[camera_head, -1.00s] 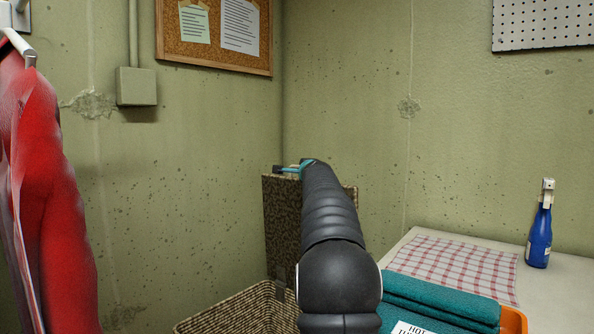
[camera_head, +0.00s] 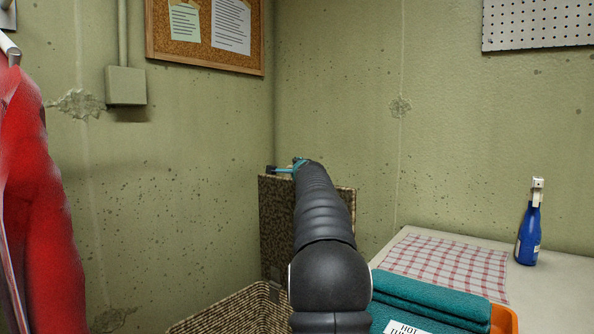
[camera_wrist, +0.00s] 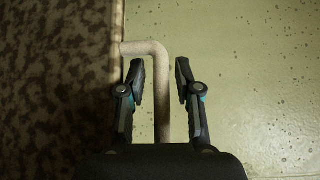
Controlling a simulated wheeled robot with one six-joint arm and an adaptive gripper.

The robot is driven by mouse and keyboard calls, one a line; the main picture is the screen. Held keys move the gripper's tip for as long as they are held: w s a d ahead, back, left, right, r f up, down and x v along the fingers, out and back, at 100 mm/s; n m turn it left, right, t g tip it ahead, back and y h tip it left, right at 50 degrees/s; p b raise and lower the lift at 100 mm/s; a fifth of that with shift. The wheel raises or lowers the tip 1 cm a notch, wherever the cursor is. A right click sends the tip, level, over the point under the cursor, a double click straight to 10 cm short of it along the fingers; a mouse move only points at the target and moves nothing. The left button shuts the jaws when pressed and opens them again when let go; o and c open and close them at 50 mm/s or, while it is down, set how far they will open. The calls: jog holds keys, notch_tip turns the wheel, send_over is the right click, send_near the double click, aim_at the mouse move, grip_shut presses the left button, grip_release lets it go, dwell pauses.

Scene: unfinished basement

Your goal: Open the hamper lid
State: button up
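The hamper (camera_head: 235,308) is a brown woven basket at the bottom middle of the head view, partly cut off and partly behind my arm. Its lid (camera_head: 275,220) stands raised, about upright, at the back of the hamper. In the wrist view the mottled lid (camera_wrist: 55,90) fills the left side, with a beige bent handle (camera_wrist: 164,105) sticking out from its edge. My gripper (camera_wrist: 160,62) is open, with one finger on each side of the handle bar and gaps showing. In the head view my gripper (camera_head: 286,168) is at the lid's top edge, partly hidden.
A table (camera_head: 560,290) at the right holds a checked cloth (camera_head: 445,268), folded teal towels (camera_head: 430,290) in an orange container (camera_head: 503,318) and a blue bottle (camera_head: 529,235). A red garment (camera_head: 45,200) hangs at the left. Walls stand close behind the lid.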

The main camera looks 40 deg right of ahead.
jog(key=shift+s+f, duration=0.1)
jog(key=v, duration=1.1)
jog(key=shift+s+a, duration=0.25)
jog(key=shift+s, duration=0.1)
